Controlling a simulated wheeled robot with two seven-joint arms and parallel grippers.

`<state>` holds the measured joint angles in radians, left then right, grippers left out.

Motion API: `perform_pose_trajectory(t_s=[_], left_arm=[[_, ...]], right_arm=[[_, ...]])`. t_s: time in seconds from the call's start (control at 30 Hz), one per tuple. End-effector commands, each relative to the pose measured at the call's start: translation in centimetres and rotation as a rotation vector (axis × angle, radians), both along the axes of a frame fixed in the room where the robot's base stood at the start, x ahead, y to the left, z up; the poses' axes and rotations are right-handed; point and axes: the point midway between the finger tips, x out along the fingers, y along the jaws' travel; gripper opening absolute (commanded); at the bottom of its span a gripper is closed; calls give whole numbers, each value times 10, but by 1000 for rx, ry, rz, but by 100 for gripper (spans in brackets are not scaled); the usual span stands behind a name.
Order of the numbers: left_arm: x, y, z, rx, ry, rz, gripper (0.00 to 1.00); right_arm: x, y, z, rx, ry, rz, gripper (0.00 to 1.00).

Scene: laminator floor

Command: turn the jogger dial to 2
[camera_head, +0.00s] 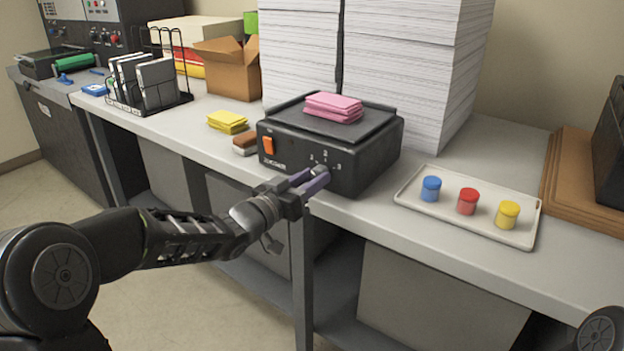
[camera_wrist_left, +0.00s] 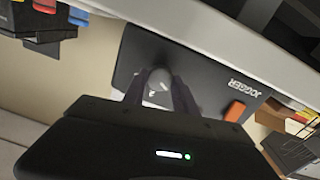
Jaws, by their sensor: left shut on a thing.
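The jogger (camera_head: 330,145) is a black box on the bench with an orange switch (camera_head: 268,146) on its front left and pink pads on its top. Its dial (camera_head: 319,171) is a small grey knob on the front face, with white number marks above it. My left gripper (camera_head: 314,180) is at the front face, shut on the dial. In the left wrist view the dial (camera_wrist_left: 158,82) sits between the two fingers (camera_wrist_left: 158,95). The fingers partly hide the dial, and I cannot tell which number it points to. My right gripper is not in view.
A tray (camera_head: 410,200) with blue, red and yellow jars is to the right. Tall paper stacks (camera_head: 410,70) stand behind the jogger. Yellow pads (camera_head: 228,121) and a brown-and-white block (camera_head: 245,143) lie to its left. The bench's front edge runs just below the jogger.

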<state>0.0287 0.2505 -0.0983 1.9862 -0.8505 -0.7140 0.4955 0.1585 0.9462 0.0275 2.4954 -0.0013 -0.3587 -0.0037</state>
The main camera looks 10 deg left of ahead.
Motion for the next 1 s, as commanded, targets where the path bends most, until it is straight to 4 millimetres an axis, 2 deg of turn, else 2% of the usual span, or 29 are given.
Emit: perform_pose_trajectory(t_s=[0.47, 0.77, 1.0], left_arm=[[0, 0, -2, 59, -25, 0, 0], [0, 0, -3, 233, -95, 1, 0], [0, 0, -4, 437, -175, 0, 0]], right_arm=[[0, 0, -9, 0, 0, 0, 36], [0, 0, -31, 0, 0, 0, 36], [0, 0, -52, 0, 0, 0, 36]])
